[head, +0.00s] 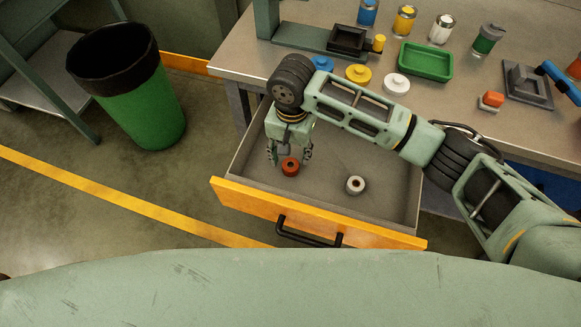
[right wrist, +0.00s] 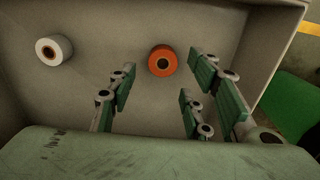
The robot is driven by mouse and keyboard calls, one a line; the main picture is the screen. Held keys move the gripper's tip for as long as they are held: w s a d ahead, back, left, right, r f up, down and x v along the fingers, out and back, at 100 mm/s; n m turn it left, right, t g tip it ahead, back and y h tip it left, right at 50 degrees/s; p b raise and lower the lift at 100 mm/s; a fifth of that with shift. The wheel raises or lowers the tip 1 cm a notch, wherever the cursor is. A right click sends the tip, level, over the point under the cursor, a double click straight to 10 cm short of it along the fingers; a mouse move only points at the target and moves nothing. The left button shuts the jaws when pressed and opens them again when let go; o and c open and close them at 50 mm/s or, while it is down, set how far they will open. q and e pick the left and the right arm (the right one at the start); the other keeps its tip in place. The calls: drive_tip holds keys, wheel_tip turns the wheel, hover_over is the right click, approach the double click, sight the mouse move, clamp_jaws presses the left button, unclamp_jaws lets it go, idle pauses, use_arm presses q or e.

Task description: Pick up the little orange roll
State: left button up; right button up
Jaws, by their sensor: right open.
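The little orange roll (head: 290,167) stands on the floor of the open drawer, near its left side. It also shows in the right wrist view (right wrist: 162,61), with a dark hole in its middle. My right gripper (head: 290,158) points down into the drawer over the roll. In the right wrist view its green-padded fingers (right wrist: 160,95) are spread apart. The roll lies just beyond the fingertips in that picture, in the gap between them, and nothing is held. I cannot tell the exact height of the fingertips over the roll. My left gripper does not show.
A white roll (head: 355,185) stands in the drawer to the right. The drawer (head: 310,218) has an orange front with a black handle. The workbench (head: 240,62) above holds cans, a green tray (head: 426,62) and coloured pieces. A green bin (head: 140,105) stands at left.

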sight(293, 165)
drive_tip(key=f, duration=0.6)
drive_tip(key=shift+w+d+f, duration=0.15)
drive_tip(key=shift+w+f, duration=0.1)
drive_tip(key=shift+f, duration=0.3)
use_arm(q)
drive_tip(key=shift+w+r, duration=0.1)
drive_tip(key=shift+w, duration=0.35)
use_arm(e)
drive_tip(key=shift+c, duration=0.5)
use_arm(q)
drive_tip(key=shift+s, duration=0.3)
use_arm(e)
drive_tip(key=c, duration=1)
drive_tip(key=shift+r, duration=0.1)
